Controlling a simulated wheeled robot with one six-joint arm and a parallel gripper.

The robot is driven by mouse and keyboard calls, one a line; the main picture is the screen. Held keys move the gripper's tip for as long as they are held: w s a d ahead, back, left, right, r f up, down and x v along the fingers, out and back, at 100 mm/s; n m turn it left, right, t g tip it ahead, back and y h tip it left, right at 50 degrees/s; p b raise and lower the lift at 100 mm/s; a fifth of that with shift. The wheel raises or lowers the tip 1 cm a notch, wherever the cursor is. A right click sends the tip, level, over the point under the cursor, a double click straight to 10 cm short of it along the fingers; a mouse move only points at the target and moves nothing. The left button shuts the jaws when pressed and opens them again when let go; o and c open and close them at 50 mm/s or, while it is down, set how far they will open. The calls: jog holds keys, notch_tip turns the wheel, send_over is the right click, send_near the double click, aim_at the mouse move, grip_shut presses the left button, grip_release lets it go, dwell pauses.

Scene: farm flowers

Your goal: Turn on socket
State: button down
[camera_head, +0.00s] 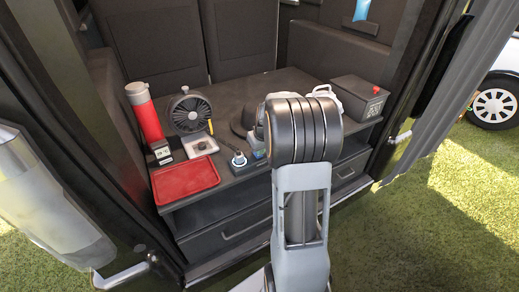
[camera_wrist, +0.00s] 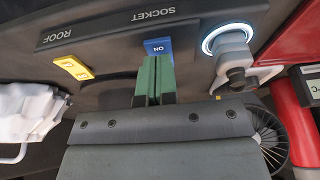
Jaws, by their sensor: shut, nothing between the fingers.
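In the wrist view, the blue switch (camera_wrist: 158,46) marked ON sits by the SOCKET label (camera_wrist: 153,16), which appears upside down. My gripper (camera_wrist: 154,62) has its green fingers together and empty, with the tips right at the switch's edge. I cannot tell whether they press on it. To the right, the socket (camera_wrist: 208,44) has a glowing white-blue ring, with a grey plug (camera_wrist: 234,62) in it. My arm hides the gripper there.
A yellow switch (camera_wrist: 73,67) sits by the ROOF label. The shelf holds a red tray (camera_head: 186,180), a red cylinder (camera_head: 146,115), a fan (camera_head: 189,113) and a dark box (camera_head: 358,97). A white crumpled thing (camera_wrist: 28,110) is at the wrist view's left.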

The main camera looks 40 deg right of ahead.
jog(key=p+v, duration=0.2)
jog(key=v, duration=0.1)
jog(key=w+p+v, duration=0.1)
jog(key=v, duration=0.1)
jog(key=shift+r, duration=0.15)
jog(key=s+v, duration=0.2)
jog(key=v, duration=0.6)
jog(key=shift+p, duration=0.35)
jog(key=shift+s+a, duration=0.15)
jog(key=s+a+r+p, duration=0.5)
jog(key=s+a+p, duration=0.1)
jog(key=a, duration=0.4)
jog(key=s+a+r+n+p, duration=0.1)
jog(key=s+a+r+p, duration=0.5)
jog(key=a, duration=0.4)
jog(key=shift+s+a+r, duration=0.25)
jog(key=shift+s+a, duration=0.05)
jog(key=shift+s, duration=0.25)
